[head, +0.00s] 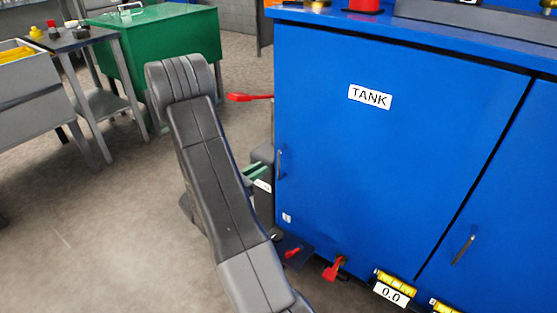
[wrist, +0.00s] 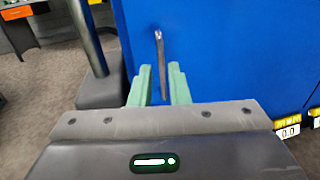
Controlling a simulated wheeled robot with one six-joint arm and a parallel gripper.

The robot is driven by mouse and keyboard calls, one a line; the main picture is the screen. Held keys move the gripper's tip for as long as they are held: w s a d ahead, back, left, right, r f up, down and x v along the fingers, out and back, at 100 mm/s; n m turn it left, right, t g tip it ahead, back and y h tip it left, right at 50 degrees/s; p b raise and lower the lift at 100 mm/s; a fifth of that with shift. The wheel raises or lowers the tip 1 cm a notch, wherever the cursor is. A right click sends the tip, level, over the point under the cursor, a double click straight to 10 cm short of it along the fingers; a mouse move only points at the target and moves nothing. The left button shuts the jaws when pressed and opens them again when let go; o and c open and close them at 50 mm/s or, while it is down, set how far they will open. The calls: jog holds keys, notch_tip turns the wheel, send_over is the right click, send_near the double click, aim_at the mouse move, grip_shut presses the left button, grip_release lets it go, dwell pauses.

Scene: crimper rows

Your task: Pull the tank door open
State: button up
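The blue tank door (head: 370,150), with a white TANK label (head: 370,97), looks closed flush in its cabinet. Its slim metal handle (head: 280,163) stands upright near the door's left edge. In the wrist view the handle (wrist: 160,60) rises between my two green fingertips, with its lower end between them. My gripper (wrist: 161,85) is open, with a small gap on each side of the handle. In the head view my arm partly hides my gripper (head: 256,172), which is just left of the handle.
A second blue door with its own handle (head: 463,249) is at the right. Red levers (head: 335,268) and a yellow gauge reading 0.0 (head: 391,291) sit below the tank door. A green chest (head: 160,50) and a grey side table (head: 75,42) stand at the back left. Floor at left is clear.

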jog(key=b+x, duration=0.1)
jog(key=x, duration=0.8)
jog(key=shift+b, duration=0.3)
grip_shut()
